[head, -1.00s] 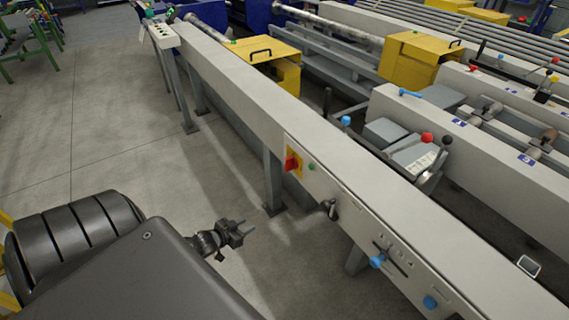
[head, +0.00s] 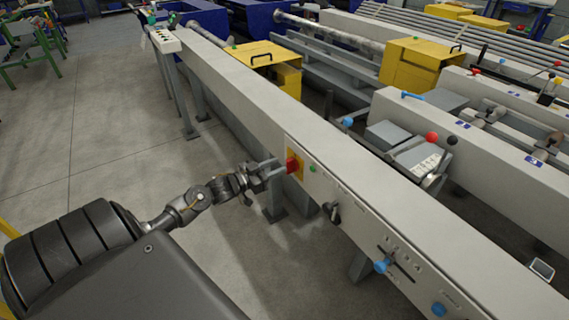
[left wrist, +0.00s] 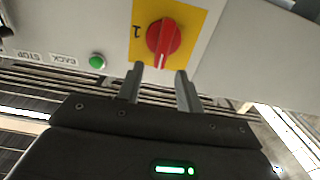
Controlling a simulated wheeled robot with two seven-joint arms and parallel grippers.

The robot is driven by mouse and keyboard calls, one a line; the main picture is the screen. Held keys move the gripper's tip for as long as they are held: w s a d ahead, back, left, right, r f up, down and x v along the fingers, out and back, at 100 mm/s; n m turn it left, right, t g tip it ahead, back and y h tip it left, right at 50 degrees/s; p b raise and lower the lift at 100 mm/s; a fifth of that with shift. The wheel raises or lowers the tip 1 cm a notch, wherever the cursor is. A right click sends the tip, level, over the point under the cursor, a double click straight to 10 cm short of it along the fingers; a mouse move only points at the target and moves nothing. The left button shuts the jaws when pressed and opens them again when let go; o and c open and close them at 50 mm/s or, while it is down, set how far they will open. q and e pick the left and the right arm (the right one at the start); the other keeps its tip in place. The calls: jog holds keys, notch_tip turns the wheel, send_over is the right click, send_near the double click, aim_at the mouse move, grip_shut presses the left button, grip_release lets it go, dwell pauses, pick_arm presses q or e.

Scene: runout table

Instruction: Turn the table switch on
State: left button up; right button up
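The table switch (head: 292,164) is a red rotary knob on a yellow plate, on the front face of the long grey table. In the left wrist view the red knob (left wrist: 163,38) sits on its yellow plate (left wrist: 198,20), with a mark beside it. My left gripper (head: 268,168) is just in front of the knob. In the left wrist view its two fingers (left wrist: 160,80) are apart, with their tips just short of the knob's edge and nothing between them. The right gripper does not show.
A green button (head: 312,169) is beside the switch. Further along the panel are a black knob (head: 333,213), a blue lever knob (head: 381,266) and another blue knob (head: 439,309). The table's grey legs (head: 274,196) stand below.

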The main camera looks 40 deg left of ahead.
aim_at(286, 162)
pick_arm(q)
jog(key=shift+x, duration=2.05)
jog(key=shift+c, duration=0.3)
